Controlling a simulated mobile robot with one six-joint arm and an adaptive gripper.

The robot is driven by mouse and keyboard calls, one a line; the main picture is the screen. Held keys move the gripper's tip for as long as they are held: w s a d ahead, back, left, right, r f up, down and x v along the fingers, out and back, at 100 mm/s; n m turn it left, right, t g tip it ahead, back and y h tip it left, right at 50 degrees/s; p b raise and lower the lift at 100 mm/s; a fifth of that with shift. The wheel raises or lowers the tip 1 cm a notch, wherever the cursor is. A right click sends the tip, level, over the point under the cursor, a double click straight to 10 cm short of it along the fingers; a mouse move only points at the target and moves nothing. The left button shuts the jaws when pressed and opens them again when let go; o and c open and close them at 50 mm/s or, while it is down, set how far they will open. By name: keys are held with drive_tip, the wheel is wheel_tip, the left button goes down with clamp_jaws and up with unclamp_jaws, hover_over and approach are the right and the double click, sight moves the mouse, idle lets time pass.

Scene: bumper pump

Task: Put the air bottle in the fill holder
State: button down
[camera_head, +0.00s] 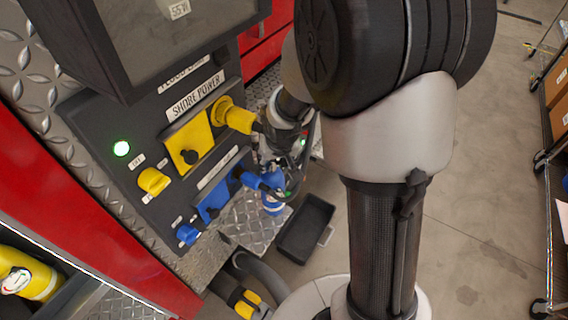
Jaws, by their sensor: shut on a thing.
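A yellow air bottle (30,275) with a round gauge lies at the lower left, in an open compartment of the red vehicle, cut off by the picture edge. I cannot make out a fill holder. My gripper (277,176) is far to the right of the bottle, beside the dark panel. It is shut on what looks like the blue plug (253,181) at the panel's blue socket. The fingertips are small and partly hidden, so the exact grip is unclear.
A black tray (306,229) is below the gripper. Cart shelves (556,110) stand at the right edge; open floor (480,180) lies between.

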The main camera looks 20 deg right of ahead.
drive_tip(key=shift+w+a+r, duration=0.1)
drive_tip(key=shift+w+a, duration=0.05)
drive_tip(key=shift+w, duration=0.2)
drive_tip(key=shift+f, duration=0.25)
drive_tip(key=shift+s+f+b, duration=0.1)
drive_tip(key=shift+f+b, duration=0.1)
drive_tip(key=shift+b, duration=0.2)
drive_tip(key=c, duration=0.7)
unclamp_jaws()
drive_tip(key=shift+s, duration=0.1)
drive_tip(key=shift+c, duration=0.2)
